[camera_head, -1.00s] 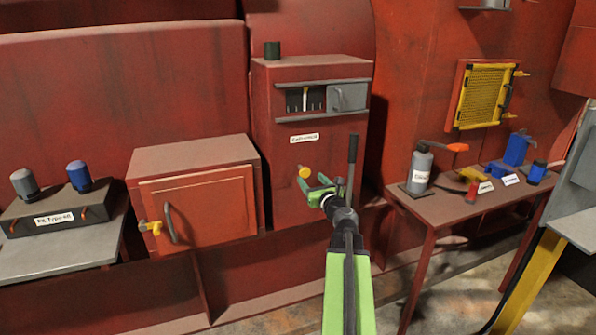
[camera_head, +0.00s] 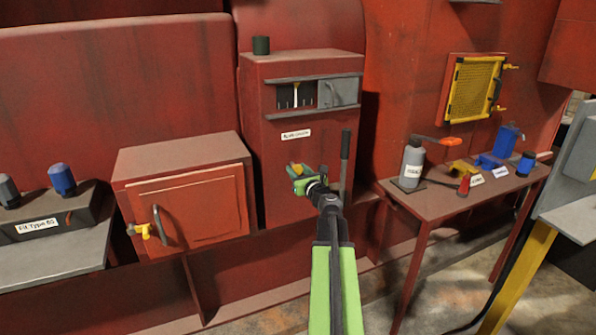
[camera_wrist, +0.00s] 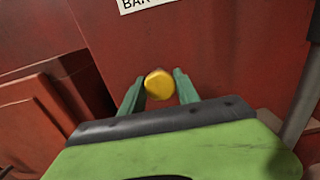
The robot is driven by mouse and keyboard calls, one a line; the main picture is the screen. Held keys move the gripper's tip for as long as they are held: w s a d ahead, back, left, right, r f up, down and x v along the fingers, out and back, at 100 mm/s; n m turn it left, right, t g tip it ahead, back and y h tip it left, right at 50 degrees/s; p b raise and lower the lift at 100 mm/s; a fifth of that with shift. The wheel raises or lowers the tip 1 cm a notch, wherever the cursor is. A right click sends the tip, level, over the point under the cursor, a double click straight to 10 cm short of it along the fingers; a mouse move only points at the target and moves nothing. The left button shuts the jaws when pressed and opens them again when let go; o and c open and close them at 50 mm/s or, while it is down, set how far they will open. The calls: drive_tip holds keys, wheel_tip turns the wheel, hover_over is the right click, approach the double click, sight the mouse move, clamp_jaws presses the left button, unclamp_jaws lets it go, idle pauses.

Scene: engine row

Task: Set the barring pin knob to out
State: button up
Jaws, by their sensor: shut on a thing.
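The barring pin knob (camera_head: 296,167) is a small yellow knob on the front of the red cabinet, below a white label. In the head view my gripper (camera_head: 300,177) is at it and partly covers it. In the wrist view the knob's round yellow end (camera_wrist: 159,84) sits between the two green fingers of my gripper (camera_wrist: 158,90), which is shut on it. The label (camera_wrist: 148,3) is cut off at the top there. The knob's shaft is hidden, so I cannot tell how far out it stands.
A grey upright lever (camera_head: 345,158) stands close to the right of my gripper. A lower red box with a door handle (camera_head: 159,223) is at left. A red table (camera_head: 440,205) with a bottle and tools stands at right.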

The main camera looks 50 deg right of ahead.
clamp_jaws()
drive_tip(key=v, duration=0.3)
drive_tip(key=shift+s+a, duration=0.15)
drive_tip(key=shift+s, duration=0.2)
drive_tip(key=shift+f, duration=0.1)
drive_tip(key=o, duration=1)
unclamp_jaws()
